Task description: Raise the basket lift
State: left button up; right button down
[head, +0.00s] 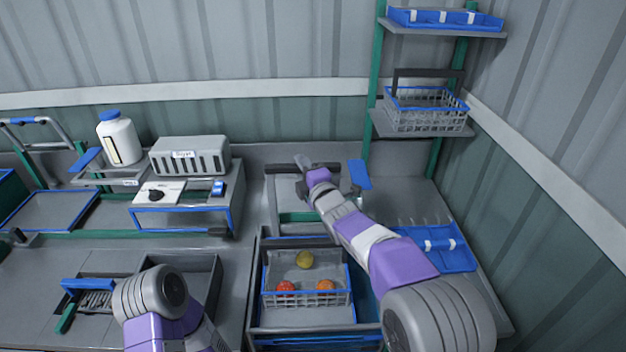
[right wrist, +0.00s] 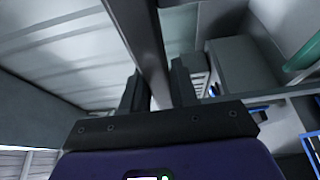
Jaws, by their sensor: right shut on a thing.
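A wire basket (head: 307,298) with a blue rim holds a yellow tomato (head: 304,259), a red one (head: 285,287) and an orange one (head: 326,286). It sits low inside the basket lift (head: 256,312), a blue-edged frame at the bottom centre of the head view. Behind the basket is a dark crossbar (head: 283,169). My right gripper (head: 303,177) is at this bar, its fingers partly hidden by my wrist. In the right wrist view, my right gripper (right wrist: 157,88) is shut on a grey bar (right wrist: 148,45). My left arm shows at lower left; its gripper is out of view.
Another wire basket (head: 424,110) stands on a shelf at upper right, below a blue tray (head: 445,19). A blue tray (head: 440,248) lies right of my right arm. A grey slotted box (head: 190,156) and a white jug (head: 119,140) stand at left.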

jog(key=shift+r, duration=1.5)
jog(key=c, duration=1)
grip_release()
jog(key=shift+o, duration=0.2)
jog(key=shift+f, duration=0.15)
jog(key=v, duration=0.7)
jog(key=shift+s+d, duration=0.15)
jog(key=shift+s, duration=0.1)
